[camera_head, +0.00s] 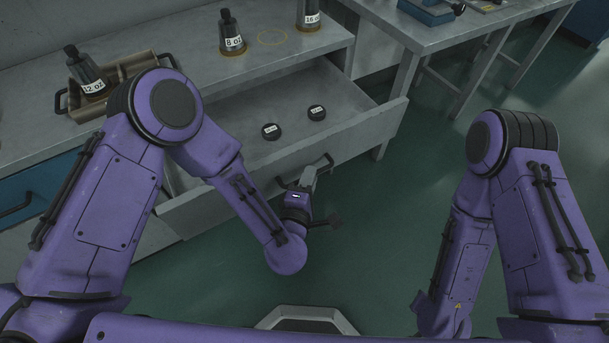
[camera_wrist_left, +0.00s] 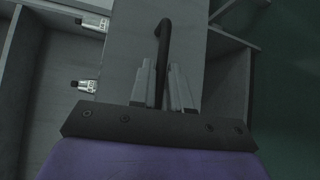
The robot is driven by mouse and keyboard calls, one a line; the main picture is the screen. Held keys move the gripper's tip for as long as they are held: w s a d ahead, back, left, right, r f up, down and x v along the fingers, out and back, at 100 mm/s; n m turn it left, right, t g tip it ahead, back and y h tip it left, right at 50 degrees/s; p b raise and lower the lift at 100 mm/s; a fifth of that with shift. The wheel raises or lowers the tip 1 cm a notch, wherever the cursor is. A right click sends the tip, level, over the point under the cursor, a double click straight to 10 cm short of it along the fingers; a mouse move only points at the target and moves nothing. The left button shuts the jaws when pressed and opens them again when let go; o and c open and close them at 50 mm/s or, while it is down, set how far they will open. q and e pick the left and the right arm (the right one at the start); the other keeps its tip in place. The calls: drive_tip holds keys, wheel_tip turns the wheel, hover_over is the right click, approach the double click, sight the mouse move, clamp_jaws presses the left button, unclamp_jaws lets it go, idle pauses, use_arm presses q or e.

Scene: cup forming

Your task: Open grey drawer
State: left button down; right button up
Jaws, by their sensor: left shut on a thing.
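The grey drawer (camera_head: 376,133) stands pulled out from the grey workbench in the head view, its inside visible. My left gripper (camera_head: 311,178) is at the drawer's front, shut on the dark bar handle (camera_head: 328,160). In the left wrist view the fingers (camera_wrist_left: 162,88) close around the handle (camera_wrist_left: 163,37) against the grey drawer front (camera_wrist_left: 120,50). My right arm shows at the right, but its gripper is not visible.
On the bench top (camera_head: 205,70) stand an 8 oz form (camera_head: 232,34), a 16 oz form (camera_head: 310,14) and a tray (camera_head: 127,75) holding a 12 oz form (camera_head: 88,72). A blue drawer (camera_head: 35,187) is at left. Green floor (camera_head: 410,190) lies clear right of the drawer.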

use_arm(q)
drive_tip(key=c, duration=1.2)
unclamp_jaws()
drive_tip(key=shift+o, duration=0.2)
drive_tip(key=b+v, duration=0.1)
drive_tip(key=v, duration=0.9)
drive_tip(key=shift+s, duration=0.3)
